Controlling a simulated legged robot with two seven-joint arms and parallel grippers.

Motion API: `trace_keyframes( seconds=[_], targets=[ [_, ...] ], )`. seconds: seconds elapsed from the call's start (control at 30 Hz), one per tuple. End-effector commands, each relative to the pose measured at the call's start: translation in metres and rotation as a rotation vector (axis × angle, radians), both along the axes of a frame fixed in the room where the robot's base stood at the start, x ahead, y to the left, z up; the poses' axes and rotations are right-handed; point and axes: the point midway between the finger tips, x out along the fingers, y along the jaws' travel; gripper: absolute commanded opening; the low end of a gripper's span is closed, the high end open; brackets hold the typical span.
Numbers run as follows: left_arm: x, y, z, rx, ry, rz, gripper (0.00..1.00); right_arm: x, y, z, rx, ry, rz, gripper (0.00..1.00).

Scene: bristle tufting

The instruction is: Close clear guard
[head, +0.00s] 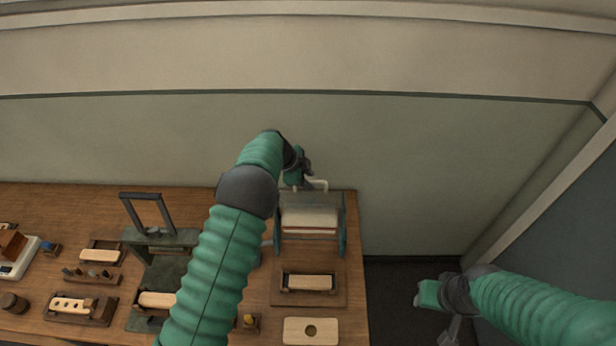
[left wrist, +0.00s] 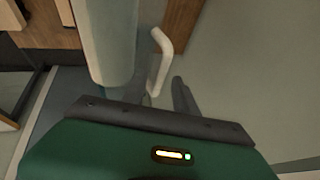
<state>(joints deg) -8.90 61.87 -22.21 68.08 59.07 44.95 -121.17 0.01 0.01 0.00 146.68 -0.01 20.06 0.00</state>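The clear guard (head: 312,201) shows as a faint see-through panel across a teal-framed station at the right end of the bench. A pale bent handle (head: 318,185) stands at its upper edge. My left gripper (head: 302,180) is at this handle, reaching over from the left. In the left wrist view the white handle (left wrist: 162,58) runs down toward the gripper, with a dark finger (left wrist: 183,97) just right of it.
Inside the station is a pale block (head: 309,220). A green press (head: 160,240) stands left of my left arm. The wall is close behind.

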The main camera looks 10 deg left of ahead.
Motion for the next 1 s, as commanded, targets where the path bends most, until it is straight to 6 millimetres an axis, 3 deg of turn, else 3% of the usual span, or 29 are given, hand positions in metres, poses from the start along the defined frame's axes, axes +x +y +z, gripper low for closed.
trace_keyframes(
  seconds=[0.07,0.33,1.0],
  targets=[
    [0.0001,0.0001,-0.0002,0.000,0.000,0.000,0.34,0.0000,0.0000,-0.0003,0.000,0.000,0.000,0.36],
    [0.0002,0.0003,-0.0001,0.000,0.001,0.000,0.00,0.0000,0.0000,-0.0003,0.000,0.000,0.000,0.36],
    [0.0000,0.0020,0.0005,0.003,0.000,0.002,0.00,0.0000,0.0000,-0.0002,0.000,0.000,0.000,0.36]
  ],
)
